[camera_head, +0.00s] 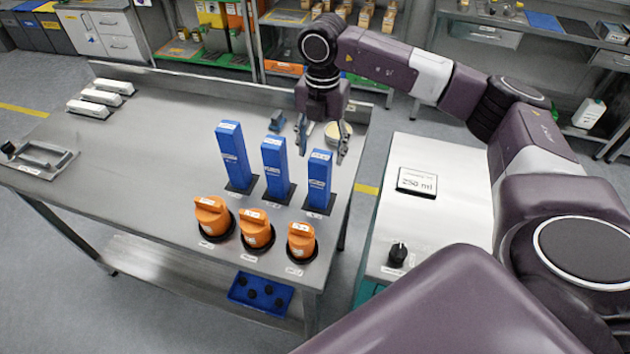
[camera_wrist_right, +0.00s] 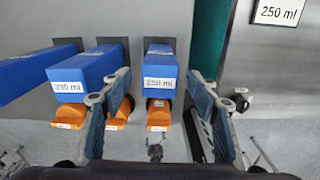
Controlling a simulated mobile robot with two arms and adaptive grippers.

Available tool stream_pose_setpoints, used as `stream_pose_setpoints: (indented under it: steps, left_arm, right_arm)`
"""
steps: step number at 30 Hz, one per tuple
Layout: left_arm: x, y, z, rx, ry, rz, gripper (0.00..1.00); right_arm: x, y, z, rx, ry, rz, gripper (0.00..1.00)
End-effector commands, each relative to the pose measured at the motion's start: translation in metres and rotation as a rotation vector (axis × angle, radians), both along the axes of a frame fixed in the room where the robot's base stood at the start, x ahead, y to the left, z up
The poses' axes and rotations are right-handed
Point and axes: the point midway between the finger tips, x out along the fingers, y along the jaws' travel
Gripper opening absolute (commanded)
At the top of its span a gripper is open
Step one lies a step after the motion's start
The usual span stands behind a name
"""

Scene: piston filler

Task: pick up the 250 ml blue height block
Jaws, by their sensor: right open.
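Three tall blue height blocks stand upright in a row on the steel table. The rightmost, the 250 ml block (camera_head: 318,183), has a white top label that reads 250 ml in the right wrist view (camera_wrist_right: 160,66). The middle block (camera_head: 276,170) and left block (camera_head: 232,157) stand beside it. The left finger partly covers the middle block (camera_wrist_right: 82,70). My left gripper is out of view.
Three orange knobbed parts (camera_head: 256,231) stand in front of the blocks. A beige round dish (camera_head: 338,133) is behind the gripper. A white machine top (camera_head: 440,190) with a 250 ml display (camera_head: 417,182) is at right. The table's left middle is clear.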

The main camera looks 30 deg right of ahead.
Motion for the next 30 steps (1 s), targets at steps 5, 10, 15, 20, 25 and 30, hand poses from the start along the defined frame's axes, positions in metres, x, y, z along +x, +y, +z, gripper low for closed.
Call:
stream_pose_setpoints:
  steps: [5,10,15,20,25,30]
  left_arm:
    - [-0.006,0.001,0.007,0.001,0.010,0.000,1.00]
    - [-0.006,0.001,0.017,0.001,0.009,0.000,1.00]
    - [-0.004,0.000,0.034,0.001,0.007,0.000,1.00]
    - [0.000,0.000,0.039,0.000,0.000,0.000,1.00]
    - [0.003,0.000,0.038,-0.001,-0.004,-0.001,1.00]
    - [0.003,0.000,0.038,-0.001,-0.004,-0.001,1.00]
  right_arm:
    - [-0.001,0.000,-0.016,0.000,0.005,0.001,0.55]
    - [-0.002,0.001,-0.031,0.000,0.004,0.001,0.55]
    - [-0.004,0.004,-0.052,0.001,0.006,0.002,0.55]
    - [-0.003,0.004,-0.073,0.000,0.003,0.001,0.55]
    - [-0.002,0.003,-0.078,0.001,0.001,0.001,0.55]
    - [-0.002,0.004,-0.078,0.001,0.001,0.001,0.48]
